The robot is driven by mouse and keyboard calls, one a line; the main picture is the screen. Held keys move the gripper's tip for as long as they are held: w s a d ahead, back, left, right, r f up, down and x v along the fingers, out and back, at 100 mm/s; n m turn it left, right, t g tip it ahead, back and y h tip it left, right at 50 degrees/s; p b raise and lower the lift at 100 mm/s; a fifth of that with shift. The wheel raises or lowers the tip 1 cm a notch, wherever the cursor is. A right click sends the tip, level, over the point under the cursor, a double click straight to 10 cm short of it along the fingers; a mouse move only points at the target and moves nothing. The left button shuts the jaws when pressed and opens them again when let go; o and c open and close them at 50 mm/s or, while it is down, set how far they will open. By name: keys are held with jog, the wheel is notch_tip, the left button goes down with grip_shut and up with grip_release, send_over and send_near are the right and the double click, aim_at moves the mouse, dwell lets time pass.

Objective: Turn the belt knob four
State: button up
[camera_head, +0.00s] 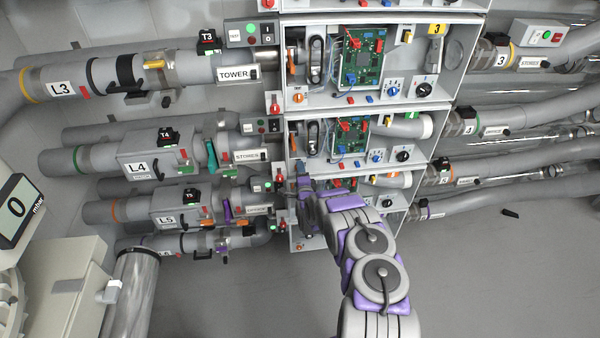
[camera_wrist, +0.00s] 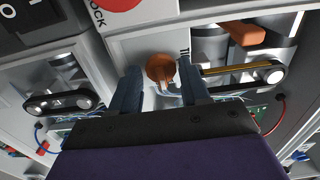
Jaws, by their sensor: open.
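My gripper (camera_wrist: 161,76) is open in the wrist view, with one dark finger on each side of an orange knob (camera_wrist: 160,67). The knob sits on a light panel between the fingertips, and a gap shows on both sides of it. I cannot read a number on it. A black belt loop (camera_wrist: 58,103) lies to its left and another belt (camera_wrist: 242,80) to its right. In the head view my gripper (camera_head: 304,184) is at the left side of the third cabinet down, and my arm hides much of that cabinet, so the knob is hidden there.
Stacked open cabinets hold green circuit boards (camera_head: 362,56), wires and knobs. An orange handle (camera_wrist: 243,32) stands out near my right finger. A red-and-white lock sign (camera_wrist: 115,8) is above the left finger. Grey pipes (camera_head: 480,122) flank the cabinets.

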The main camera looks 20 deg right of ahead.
jog(key=shift+c, duration=0.4)
jog(key=c, duration=0.7)
jog(key=shift+o, duration=0.2)
jog(key=shift+a+f+n, duration=0.1)
jog(key=shift+n, duration=0.3)
jog(key=n, duration=0.8)
jog(key=shift+s+a+f+n, duration=0.1)
jog(key=shift+n, duration=0.2)
jog(key=n, duration=0.6)
jog(key=shift+p, duration=0.4)
jog(key=shift+n, duration=1.2)
jog(key=shift+r+p, duration=0.3)
jog(key=shift+r, duration=0.05)
